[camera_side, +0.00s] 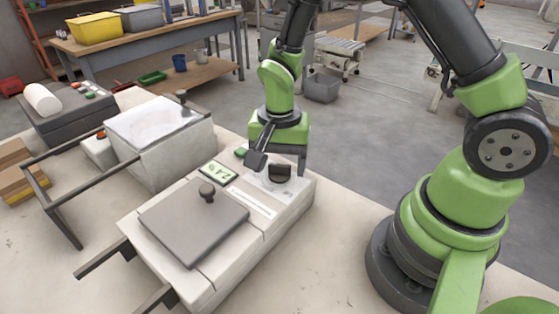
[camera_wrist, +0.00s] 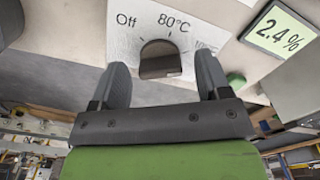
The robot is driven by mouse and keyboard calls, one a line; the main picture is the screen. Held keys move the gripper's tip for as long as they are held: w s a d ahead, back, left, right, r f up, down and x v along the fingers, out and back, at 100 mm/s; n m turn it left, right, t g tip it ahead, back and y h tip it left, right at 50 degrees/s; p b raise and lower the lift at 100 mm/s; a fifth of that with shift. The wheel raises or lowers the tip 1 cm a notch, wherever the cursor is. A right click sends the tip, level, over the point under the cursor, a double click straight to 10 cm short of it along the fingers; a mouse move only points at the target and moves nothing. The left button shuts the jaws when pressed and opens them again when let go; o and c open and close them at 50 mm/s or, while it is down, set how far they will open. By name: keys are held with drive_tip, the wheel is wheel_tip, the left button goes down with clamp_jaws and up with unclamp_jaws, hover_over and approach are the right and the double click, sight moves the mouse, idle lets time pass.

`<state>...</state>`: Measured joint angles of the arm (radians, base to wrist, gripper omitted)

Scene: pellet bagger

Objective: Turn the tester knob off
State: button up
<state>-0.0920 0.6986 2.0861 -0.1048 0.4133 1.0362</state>
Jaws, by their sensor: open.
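The tester (camera_side: 262,236) is a pale box with a grey lid, a display and a dark knob (camera_side: 280,172) on its panel. In the wrist view the knob (camera_wrist: 160,60) sits on a white plate marked "Off", "80°C" and a partly faded third mark beginning "100". Which mark the knob points at is hard to tell. My gripper (camera_side: 278,160) is at the knob in the side view. In the wrist view my gripper (camera_wrist: 162,76) is open, with one finger on each side of the knob and visible gaps between.
The tester display (camera_wrist: 281,28) reads 2.4%, with a green button (camera_wrist: 236,80) near it. The grey lid (camera_side: 185,228) carries a round handle (camera_side: 207,192). Another pale machine (camera_side: 170,150) stands to the left, and a bench (camera_side: 150,48) behind.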

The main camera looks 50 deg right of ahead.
drive_tip(key=c, duration=0.9)
drive_tip(key=shift+n, duration=0.3)
drive_tip(key=n, duration=0.4)
drive_tip(key=shift+n, duration=0.3)
drive_tip(key=n, duration=0.4)
drive_tip(key=shift+n, duration=0.3)
drive_tip(key=n, duration=1.4)
